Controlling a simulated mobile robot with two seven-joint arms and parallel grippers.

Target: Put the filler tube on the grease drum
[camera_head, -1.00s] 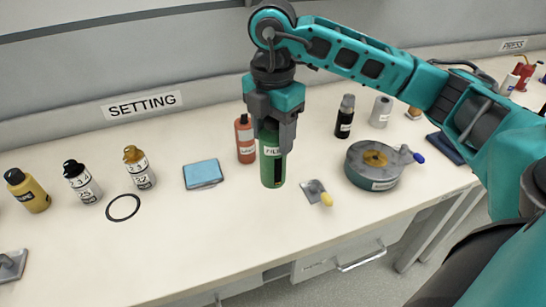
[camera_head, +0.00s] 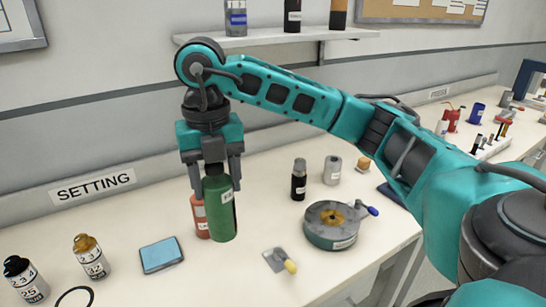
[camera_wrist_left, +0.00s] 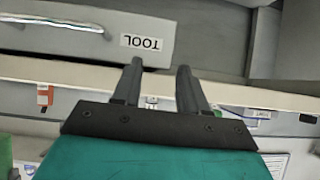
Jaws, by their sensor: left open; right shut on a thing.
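The filler tube (camera_head: 221,217) is a green cylinder with a dark cap and a partly readable white label. In the head view my right gripper (camera_head: 216,181) is shut on its upper part and holds it upright. I cannot tell whether its base touches the bench. The grease drum (camera_head: 330,237) is a low, round grey-teal drum to its right, with orange-brown grease on top and a blue-ended handle on its right side. The tube is apart from the drum. My left gripper (camera_wrist_left: 159,78) is open and empty in the left wrist view, near a drawer front labelled TOOL (camera_wrist_left: 85,38).
A red bottle (camera_head: 201,222) is partly hidden behind the tube. A blue pad (camera_head: 161,255) and a yellow-handled scraper (camera_head: 279,261) lie nearby. A black bottle (camera_head: 299,181) and grey cylinder (camera_head: 332,170) stand behind the drum. Numbered bottles (camera_head: 91,257) are at left.

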